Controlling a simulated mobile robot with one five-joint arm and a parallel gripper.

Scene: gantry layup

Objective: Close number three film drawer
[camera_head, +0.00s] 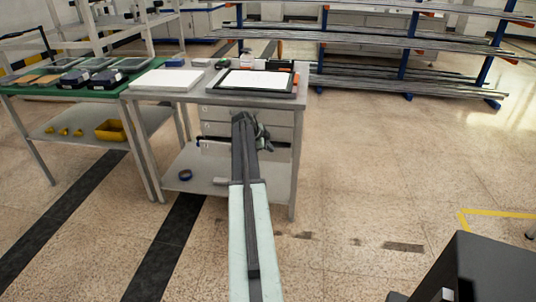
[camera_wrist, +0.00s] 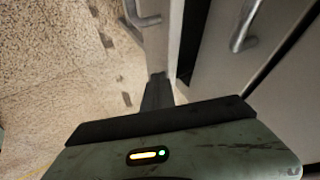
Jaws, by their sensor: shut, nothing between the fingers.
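A grey drawer unit (camera_head: 221,115) sits under the right-hand table, its stacked fronts partly hidden by my arm. The lowest front (camera_head: 215,150) appears to stand out from those above. In the wrist view one drawer front (camera_wrist: 176,45) with a metal handle (camera_wrist: 140,18) stands forward at an angle. A dark gap separates it from another front with its own handle (camera_wrist: 245,28). I take the forward one as drawer three; its number is not readable. My gripper (camera_wrist: 157,80) is shut and empty, its tip close to the forward front's edge; contact cannot be told.
The table (camera_head: 210,97) carries a white sheet stack and a black-framed tray (camera_head: 258,82). Its lower shelf (camera_head: 205,183) holds a dark blue roll (camera_head: 185,175). A green-topped bench (camera_head: 105,90) adjoins at left. Open floor (camera_head: 370,180) lies at right.

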